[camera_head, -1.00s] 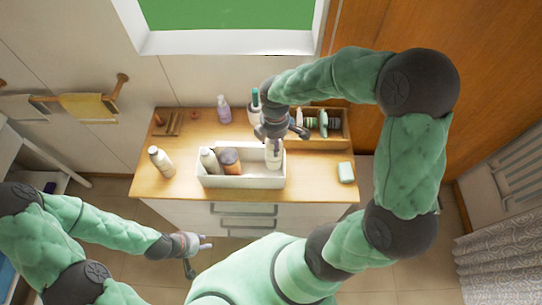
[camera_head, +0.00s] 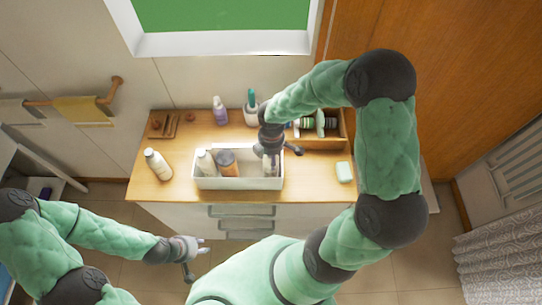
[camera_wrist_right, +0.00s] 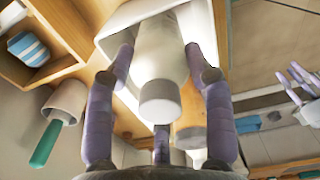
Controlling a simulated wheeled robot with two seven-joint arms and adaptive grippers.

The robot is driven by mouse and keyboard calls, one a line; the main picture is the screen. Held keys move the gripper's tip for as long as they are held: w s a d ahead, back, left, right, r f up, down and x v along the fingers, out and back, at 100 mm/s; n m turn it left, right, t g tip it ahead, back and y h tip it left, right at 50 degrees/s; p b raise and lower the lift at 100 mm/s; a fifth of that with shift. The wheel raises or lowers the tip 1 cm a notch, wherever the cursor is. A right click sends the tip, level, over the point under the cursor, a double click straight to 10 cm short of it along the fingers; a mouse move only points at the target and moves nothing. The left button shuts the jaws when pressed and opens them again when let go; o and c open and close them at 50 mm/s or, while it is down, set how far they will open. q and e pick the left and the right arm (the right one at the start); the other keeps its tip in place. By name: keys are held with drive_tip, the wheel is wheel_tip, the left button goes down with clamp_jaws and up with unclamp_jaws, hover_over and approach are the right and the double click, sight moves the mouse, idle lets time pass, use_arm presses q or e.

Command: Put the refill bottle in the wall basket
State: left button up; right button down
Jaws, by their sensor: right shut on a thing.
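A white bottle with a white cap (camera_wrist_right: 160,60) is between the fingers of my right gripper (camera_wrist_right: 160,85) in the right wrist view. My right gripper (camera_head: 272,148) is shut on it over the right end of a white open-topped basket (camera_head: 238,183), which stands on the wooden cabinet top. The held bottle's lower part (camera_head: 270,166) is inside the basket; its base is hidden. A white bottle (camera_head: 206,162) and a brown bottle (camera_head: 227,162) stand in the basket's left and middle. My left gripper (camera_head: 196,258) is open and empty, low in front of the cabinet.
Another white bottle (camera_head: 158,164) stands left of the basket. A purple bottle (camera_head: 220,110) and a cup with a green-handled brush (camera_head: 251,112) are behind. A wooden organizer (camera_head: 322,128) is at the back right. A pale green soap-like block (camera_head: 344,171) lies right of the basket.

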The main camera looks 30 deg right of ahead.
drive_tip(key=shift+f, duration=0.15)
drive_tip(key=shift+c, duration=2.3)
unclamp_jaws()
drive_tip(key=shift+r, duration=0.25)
wheel_tip(320, 180, up, 12)
drive_tip(key=shift+f+p, duration=0.1)
drive_tip(key=shift+p, duration=0.65)
